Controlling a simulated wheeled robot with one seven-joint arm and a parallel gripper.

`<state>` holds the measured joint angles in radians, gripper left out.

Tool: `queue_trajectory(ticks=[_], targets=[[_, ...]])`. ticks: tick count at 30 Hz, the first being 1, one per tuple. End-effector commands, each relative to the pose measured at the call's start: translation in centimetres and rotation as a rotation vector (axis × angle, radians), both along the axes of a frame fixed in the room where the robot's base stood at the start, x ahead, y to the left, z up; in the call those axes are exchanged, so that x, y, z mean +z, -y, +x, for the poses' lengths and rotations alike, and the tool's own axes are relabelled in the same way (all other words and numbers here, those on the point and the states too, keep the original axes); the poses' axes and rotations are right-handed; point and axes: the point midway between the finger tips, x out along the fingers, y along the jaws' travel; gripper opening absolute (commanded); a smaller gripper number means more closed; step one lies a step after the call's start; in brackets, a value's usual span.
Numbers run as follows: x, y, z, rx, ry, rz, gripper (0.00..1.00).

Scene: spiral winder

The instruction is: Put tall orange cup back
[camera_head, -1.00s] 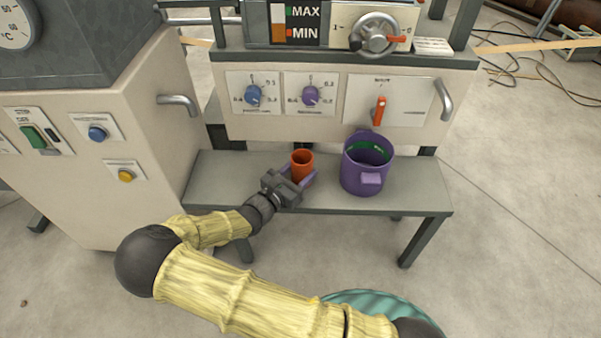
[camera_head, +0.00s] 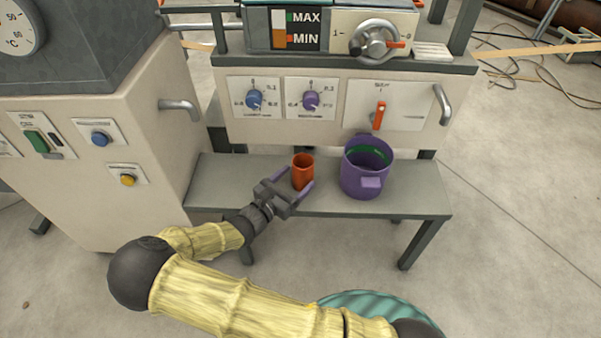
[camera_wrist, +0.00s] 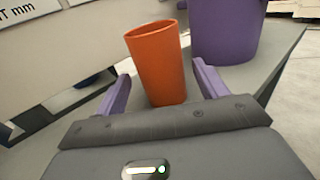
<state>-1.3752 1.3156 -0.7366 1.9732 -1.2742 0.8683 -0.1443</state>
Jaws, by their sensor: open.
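The tall orange cup (camera_head: 303,171) stands upright on the grey bench, left of the purple pot. It also shows in the wrist view (camera_wrist: 160,64), ahead of the palm and between the fingers. My gripper (camera_head: 294,184) is open, with one purple finger on each side of the cup near its front. In the wrist view my gripper (camera_wrist: 162,84) shows a gap between the cup and each finger. The cup's inside is dark and its contents cannot be told.
The purple pot (camera_head: 367,182) with a green inside stands close to the right of the cup. The grey bench (camera_head: 225,170) has free room on its left. The machine panel (camera_head: 335,125) with knobs rises behind, and a control cabinet (camera_head: 140,190) stands at left.

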Motion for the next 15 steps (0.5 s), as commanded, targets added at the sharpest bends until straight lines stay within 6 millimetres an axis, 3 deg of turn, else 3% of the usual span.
queue_trajectory(ticks=[9,15], targets=[[0.4,-4.1,-5.0,0.003,-0.002,0.001,0.72],[0.2,-5.6,-6.8,0.001,0.001,0.001,0.72]])
